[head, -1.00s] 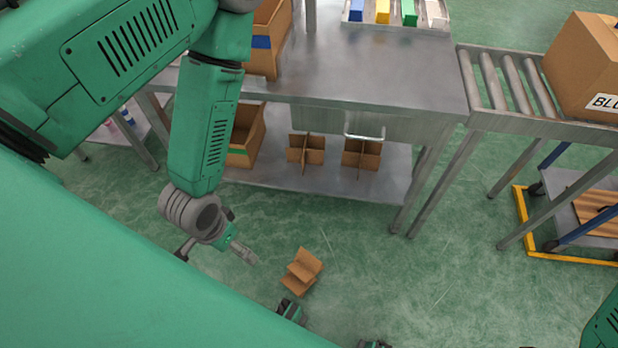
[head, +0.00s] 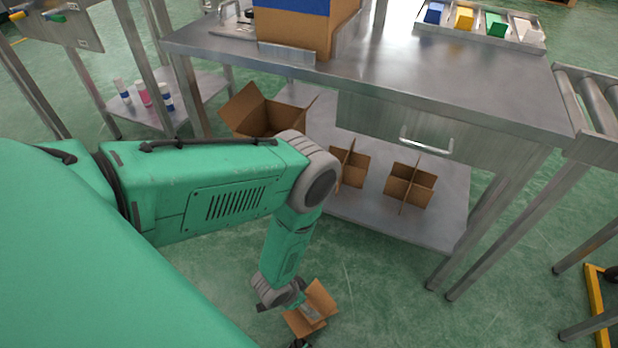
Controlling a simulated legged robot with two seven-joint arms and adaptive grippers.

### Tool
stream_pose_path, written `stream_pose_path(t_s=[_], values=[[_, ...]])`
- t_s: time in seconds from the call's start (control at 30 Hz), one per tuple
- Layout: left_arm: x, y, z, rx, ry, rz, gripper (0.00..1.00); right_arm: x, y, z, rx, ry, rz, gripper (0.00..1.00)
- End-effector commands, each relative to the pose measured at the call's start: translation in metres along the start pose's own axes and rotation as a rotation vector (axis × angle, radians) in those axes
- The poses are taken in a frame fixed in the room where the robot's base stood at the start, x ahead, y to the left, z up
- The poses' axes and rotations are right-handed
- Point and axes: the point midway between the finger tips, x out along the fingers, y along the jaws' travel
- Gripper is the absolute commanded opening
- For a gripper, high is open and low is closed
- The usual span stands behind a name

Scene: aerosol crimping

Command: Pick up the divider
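A brown cardboard divider (head: 322,296) lies tilted on the green floor at the bottom centre of the head view. Its crossed panels are partly covered by my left gripper (head: 306,309). The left arm reaches down from the left, and the gripper's grey fingertip overlaps the divider in the picture. I cannot tell whether it touches the divider or how far apart the fingers are. Two more cardboard dividers, a left one (head: 351,163) and a right one (head: 408,186), stand upright on the table's lower shelf.
A steel table (head: 400,75) with a drawer and a lower shelf (head: 440,225) stands beyond the divider. An open cardboard box (head: 262,115) sits on that shelf. A roller conveyor (head: 594,105) is at the right. The floor right of the divider is clear.

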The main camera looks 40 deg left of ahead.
Motion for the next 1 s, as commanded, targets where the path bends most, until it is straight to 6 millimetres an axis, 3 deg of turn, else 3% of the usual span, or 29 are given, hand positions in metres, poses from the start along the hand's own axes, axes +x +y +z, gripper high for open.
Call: stream_pose_path(t_s=[0.4, 0.67, 1.0], values=[[0.076, 0.002, 0.001, 0.004, 0.001, 0.0, 1.0, 0.04, 0.001, 0.003, 0.002, -0.001, 0.001, 0.4], [0.094, 0.001, 0.001, 0.003, 0.002, 0.002, 1.0, 0.05, 0.0, 0.003, 0.001, 0.0, 0.001, 0.4], [0.136, 0.001, -0.001, 0.005, 0.001, -0.001, 1.0, 0.079, 0.0, 0.004, 0.002, -0.001, 0.001, 0.4]])
